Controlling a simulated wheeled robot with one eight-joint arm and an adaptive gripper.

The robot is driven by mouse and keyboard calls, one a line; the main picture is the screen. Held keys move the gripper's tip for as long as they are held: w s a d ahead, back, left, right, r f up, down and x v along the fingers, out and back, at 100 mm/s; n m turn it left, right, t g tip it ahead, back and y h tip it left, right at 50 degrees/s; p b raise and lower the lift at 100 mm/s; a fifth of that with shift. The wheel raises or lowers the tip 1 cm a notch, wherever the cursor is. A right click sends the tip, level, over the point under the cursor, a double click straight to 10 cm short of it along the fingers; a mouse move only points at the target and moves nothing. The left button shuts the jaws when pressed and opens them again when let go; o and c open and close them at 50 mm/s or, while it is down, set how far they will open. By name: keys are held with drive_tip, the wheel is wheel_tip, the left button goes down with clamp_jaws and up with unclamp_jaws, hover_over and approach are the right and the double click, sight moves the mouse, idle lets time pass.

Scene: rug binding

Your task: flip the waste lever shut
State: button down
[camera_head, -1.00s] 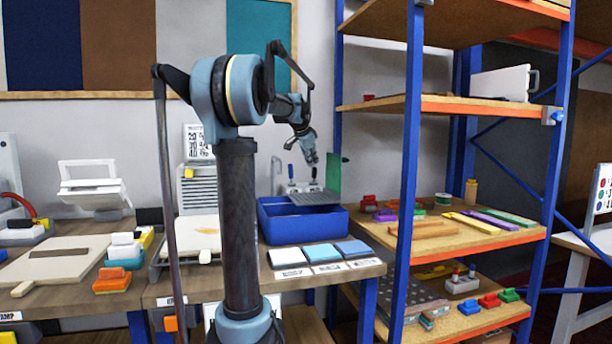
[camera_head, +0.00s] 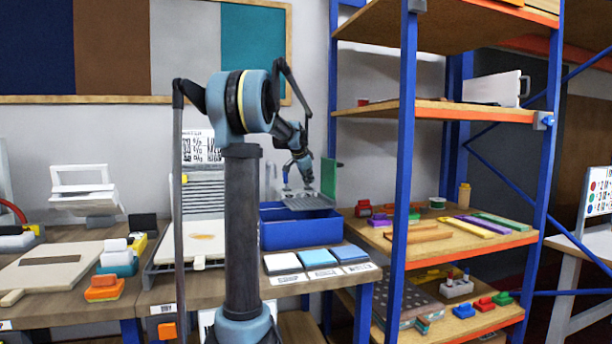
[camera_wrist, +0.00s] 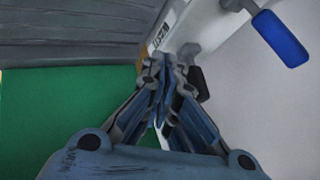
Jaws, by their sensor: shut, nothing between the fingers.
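My gripper (camera_head: 308,178) is shut and empty, above the back of the blue basin (camera_head: 290,233). In the wrist view its fingertips (camera_wrist: 165,72) point at a pale fitting (camera_wrist: 188,50) beside a white strip with a partly readable label (camera_wrist: 165,28). A dark handle end (camera_wrist: 196,82) shows just right of the fingers, partly hidden by them; it looks like the waste lever, but I cannot be sure. Whether the fingers touch it I cannot tell.
A green panel (camera_head: 329,178) stands upright by the basin's right side, and a grey ribbed board (camera_head: 308,202) lies over the basin. Blue shelf uprights (camera_head: 401,170) stand close on the right. Coloured pads (camera_head: 318,257) lie on the bench in front.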

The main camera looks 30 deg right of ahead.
drive_tip(key=w, duration=0.1)
drive_tip(key=w+d, duration=0.1)
drive_tip(key=w, duration=0.1)
drive_tip(key=shift+d+f, duration=0.1)
drive_tip(key=shift+f, duration=0.1)
drive_tip(key=shift+w+d+r, duration=0.1)
drive_tip(key=shift+w+r, duration=0.05)
drive_tip(key=shift+w, duration=0.45)
drive_tip(key=shift+s+d, duration=0.15)
drive_tip(key=shift+d, duration=0.3)
drive_tip(key=shift+w+a, duration=0.2)
drive_tip(key=shift+a, duration=0.2)
